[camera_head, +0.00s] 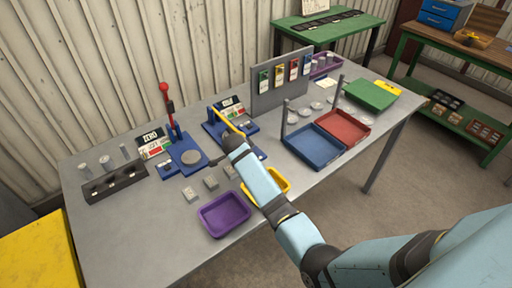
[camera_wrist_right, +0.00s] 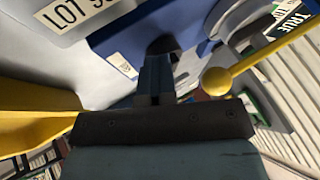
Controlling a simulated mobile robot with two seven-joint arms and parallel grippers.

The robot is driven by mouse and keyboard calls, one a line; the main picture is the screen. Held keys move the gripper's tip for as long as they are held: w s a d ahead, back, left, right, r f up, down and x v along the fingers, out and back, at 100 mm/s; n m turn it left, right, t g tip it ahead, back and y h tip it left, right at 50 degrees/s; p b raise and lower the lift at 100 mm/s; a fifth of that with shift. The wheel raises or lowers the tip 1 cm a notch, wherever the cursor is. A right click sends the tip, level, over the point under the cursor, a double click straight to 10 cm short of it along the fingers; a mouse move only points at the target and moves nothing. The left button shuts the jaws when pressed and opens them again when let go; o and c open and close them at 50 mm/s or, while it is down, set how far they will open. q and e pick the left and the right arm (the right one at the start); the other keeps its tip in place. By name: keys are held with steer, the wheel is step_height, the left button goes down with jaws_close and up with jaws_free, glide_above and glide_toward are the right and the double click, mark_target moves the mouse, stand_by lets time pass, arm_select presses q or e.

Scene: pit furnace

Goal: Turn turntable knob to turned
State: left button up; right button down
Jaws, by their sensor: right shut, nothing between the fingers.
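A blue fixture (camera_head: 212,128) stands mid-table. A yellow rod (camera_head: 229,121) slants over it. In the right wrist view the rod ends in a yellow ball knob (camera_wrist_right: 217,81), just right of my fingers. I cannot tell for sure that this is the turntable knob. My right gripper (camera_head: 228,146) is at the near side of this fixture, partly hidden by its own wrist. In the right wrist view its fingers (camera_wrist_right: 157,72) are together and empty, close against the blue fixture (camera_wrist_right: 125,45). The ball is outside them, apparently apart. My left gripper is not in view.
A blue fixture (camera_head: 187,150) with a red lever (camera_head: 166,96) and a grey disc stands to the left. Small grey blocks (camera_head: 211,182), a purple tray (camera_head: 223,213) and a yellow tray (camera_head: 285,184) lie near the front edge. Blue (camera_head: 315,150) and red trays (camera_head: 345,126) are right.

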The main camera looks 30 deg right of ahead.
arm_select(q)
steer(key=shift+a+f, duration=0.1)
arm_select(e)
steer(key=shift+w+a, duration=0.2)
steer(key=shift+a, duration=0.1)
stand_by(0.6)
